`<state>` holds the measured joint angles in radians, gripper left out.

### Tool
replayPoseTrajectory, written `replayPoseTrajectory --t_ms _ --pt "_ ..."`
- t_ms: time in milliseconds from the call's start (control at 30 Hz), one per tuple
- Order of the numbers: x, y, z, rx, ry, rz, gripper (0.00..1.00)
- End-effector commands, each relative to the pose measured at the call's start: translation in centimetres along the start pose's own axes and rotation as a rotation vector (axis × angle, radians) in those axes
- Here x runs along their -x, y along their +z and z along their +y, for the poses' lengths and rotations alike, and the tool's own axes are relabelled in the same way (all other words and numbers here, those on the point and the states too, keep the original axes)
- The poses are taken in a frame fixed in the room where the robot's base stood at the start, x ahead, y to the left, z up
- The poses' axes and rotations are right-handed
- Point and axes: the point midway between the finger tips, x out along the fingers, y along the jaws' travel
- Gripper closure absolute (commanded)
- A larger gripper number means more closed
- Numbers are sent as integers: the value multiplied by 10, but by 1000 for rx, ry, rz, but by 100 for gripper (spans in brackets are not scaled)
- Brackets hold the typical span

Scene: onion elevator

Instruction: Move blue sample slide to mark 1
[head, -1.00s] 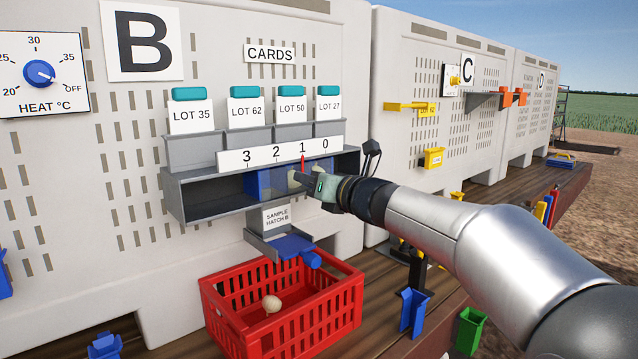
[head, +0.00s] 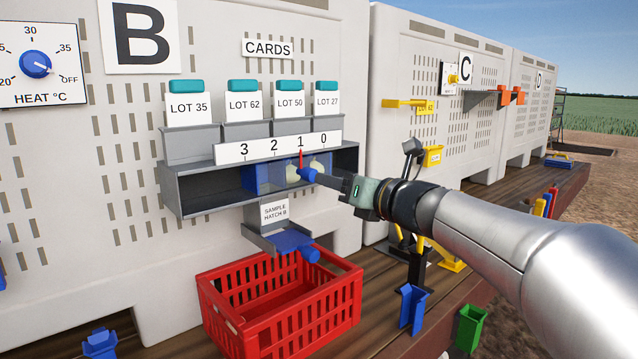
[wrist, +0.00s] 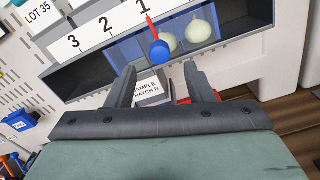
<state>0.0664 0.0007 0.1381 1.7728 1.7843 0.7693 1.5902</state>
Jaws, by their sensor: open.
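The blue sample slide (head: 262,180) sits in the grey trough under the 3-2-1-0 scale (head: 278,149). Its red pointer (head: 301,160) stands at mark 1, and it also shows in the wrist view (wrist: 153,28). Its round blue knob (head: 308,174) faces out; in the wrist view the knob (wrist: 160,50) lies just beyond my fingertips. Two pale onions (wrist: 200,31) show in the slide's blue-tinted section. My gripper (head: 318,178) is open and empty in front of the knob, its fingers (wrist: 165,72) apart and clear of it.
Below hangs the sample hatch (head: 268,238) with a blue flap and knob. A red crate (head: 283,318) stands under it on the wooden deck. Card holders with lot labels line the wall above the scale. Blue and green holders (head: 412,309) stand to the right.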

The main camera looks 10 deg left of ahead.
Motion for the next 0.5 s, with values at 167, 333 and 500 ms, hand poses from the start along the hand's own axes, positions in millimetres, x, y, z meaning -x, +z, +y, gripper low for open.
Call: replayPoseTrajectory --t_ms 167,333,500 --pt "44 -1 -1 2 -4 -3 52" --pt "72 -1 -1 0 -2 -1 52" --pt "86 0 0 0 -1 0 52"
